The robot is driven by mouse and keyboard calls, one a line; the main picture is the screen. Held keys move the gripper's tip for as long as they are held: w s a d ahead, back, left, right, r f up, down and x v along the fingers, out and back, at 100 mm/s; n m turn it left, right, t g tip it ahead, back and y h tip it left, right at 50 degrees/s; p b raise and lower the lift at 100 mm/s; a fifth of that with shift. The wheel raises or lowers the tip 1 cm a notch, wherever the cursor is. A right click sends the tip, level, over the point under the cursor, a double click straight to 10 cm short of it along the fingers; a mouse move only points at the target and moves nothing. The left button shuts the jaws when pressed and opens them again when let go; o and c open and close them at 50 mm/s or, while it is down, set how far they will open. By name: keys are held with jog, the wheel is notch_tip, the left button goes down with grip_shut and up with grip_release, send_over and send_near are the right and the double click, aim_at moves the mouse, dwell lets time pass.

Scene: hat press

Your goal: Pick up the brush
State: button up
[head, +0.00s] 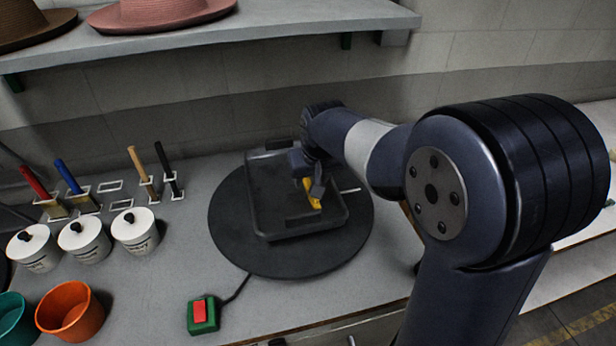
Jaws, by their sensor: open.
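Several brush-like tools stand in small white-rimmed holders at the left: one with a red handle (35,182), one with a blue handle (68,176), one with a tan handle (137,163) and one with a black handle (165,160). I cannot tell which is the task's brush. My gripper (312,192) is over the dark tray (272,205), well to the right of these tools. A small yellow thing (313,199) shows at its fingers; I cannot tell what it is or whether they touch it. My gripper is open, its fingertips partly hidden.
The tray lies on a round black turntable (228,235). A thin white rod (349,190) shows beside the tray. Lidded white pots (135,238), an orange bowl (70,318) and a teal bowl (12,322) stand left. A red-and-green switch (203,314) sits in front; a hat shelf (290,18) is above.

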aim_at(307, 182)
jog(key=shift+d+p+x, duration=0.1)
jog(key=shift+p+x, duration=0.25)
jog(key=shift+x, duration=1.1)
jog(key=shift+d+p+x, duration=0.15)
jog(key=shift+p+x, duration=0.2)
jog(key=shift+x, duration=1.1)
grip_shut()
